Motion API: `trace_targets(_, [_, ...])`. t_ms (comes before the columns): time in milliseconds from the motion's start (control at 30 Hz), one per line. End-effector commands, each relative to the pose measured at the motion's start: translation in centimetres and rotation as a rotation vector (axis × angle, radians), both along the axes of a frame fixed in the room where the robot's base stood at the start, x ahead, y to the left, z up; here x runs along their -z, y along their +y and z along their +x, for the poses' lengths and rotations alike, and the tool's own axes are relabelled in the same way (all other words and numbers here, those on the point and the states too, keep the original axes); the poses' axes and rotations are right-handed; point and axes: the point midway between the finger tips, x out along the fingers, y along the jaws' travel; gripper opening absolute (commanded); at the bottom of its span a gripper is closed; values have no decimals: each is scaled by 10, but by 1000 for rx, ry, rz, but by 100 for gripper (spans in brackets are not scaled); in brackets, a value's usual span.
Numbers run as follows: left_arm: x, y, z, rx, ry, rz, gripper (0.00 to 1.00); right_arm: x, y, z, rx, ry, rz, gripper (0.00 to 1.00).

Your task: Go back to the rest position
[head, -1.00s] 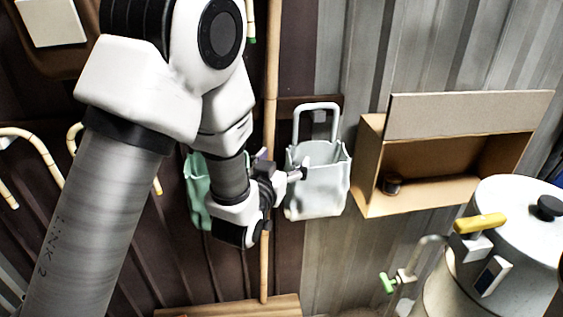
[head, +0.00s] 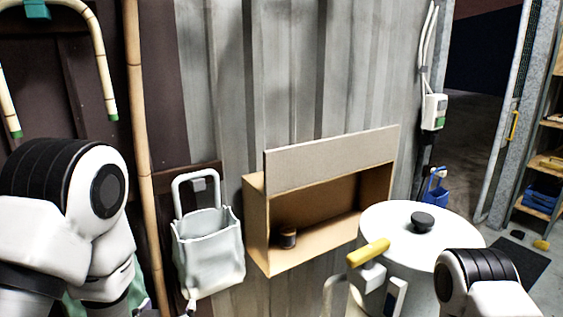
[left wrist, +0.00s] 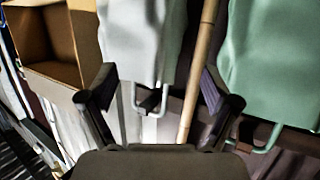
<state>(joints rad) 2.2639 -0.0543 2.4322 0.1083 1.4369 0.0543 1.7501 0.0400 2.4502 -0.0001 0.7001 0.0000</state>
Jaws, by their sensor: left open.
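My left arm comes in at the left of the head view. My left gripper shows in the left wrist view (left wrist: 157,90) with its two dark fingers spread wide and nothing between them. Beyond the fingers, a pale grey bag (left wrist: 140,40) and a green bag (left wrist: 265,60) hang on either side of a bamboo pole (left wrist: 196,85). In the head view the pale bag (head: 208,250) hangs on the wall by its handle, and my arm mostly hides the green one. A white and black part of my right arm shows at the lower right; its gripper is out of view.
An open doorway and shelves are at the right.

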Motion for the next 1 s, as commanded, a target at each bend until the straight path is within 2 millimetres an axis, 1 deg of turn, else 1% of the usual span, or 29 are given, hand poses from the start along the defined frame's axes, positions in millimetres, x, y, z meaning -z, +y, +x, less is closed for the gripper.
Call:
trace_targets(33, [59, 2, -15, -5, 94, -8, 89, 20, 0, 0, 0, 0, 0, 40])
trace_targets(67, [85, 3, -24, -7, 148, -13, 89, 24, 0, 0, 0, 0, 0, 40])
trace_targets(100, [118, 4, -39, -10, 226, -21, 89, 30, 0, 0, 0, 0, 0, 40])
trace_targets(167, [167, 6, -64, -14, 349, -30, 89, 39, 0, 0, 0, 0, 0, 40])
trace_targets(200, [198, 6, -83, -16, 433, -36, 89, 45, 0, 0, 0, 0, 0, 40])
trace_targets(267, [242, 7, -116, -17, 569, -47, 89, 53, 0, 0, 0, 0, 0, 40])
trace_targets(300, [269, 7, -141, -17, 664, -53, 89, 58, 0, 0, 0, 0, 0, 40])
trace_targets(367, [303, 6, -179, -14, 807, -64, 89, 65, 0, 0, 0, 0, 0, 40])
trace_targets(400, [321, 6, -204, -11, 901, -70, 89, 68, 0, 0, 0, 0, 0, 40])
trace_targets(467, [337, 4, -238, -2, 1035, -80, 89, 69, 0, 0, 0, 0, 0, 40])
trace_targets(500, [338, 2, -255, 9, 1117, -85, 89, 67, 0, 0, 0, 0, 0, 40])
trace_targets(600, [338, -2, -280, 34, 1242, -86, 89, 65, 0, 0, 0, 0, 0, 40])
trace_targets(700, [338, -2, -287, 39, 1277, -84, 89, 65, 0, 0, 0, 0, 0, 40])
trace_targets(1000, [338, -2, -285, 39, 1272, -84, 89, 65, 0, 0, 0, 0, 0, 40])
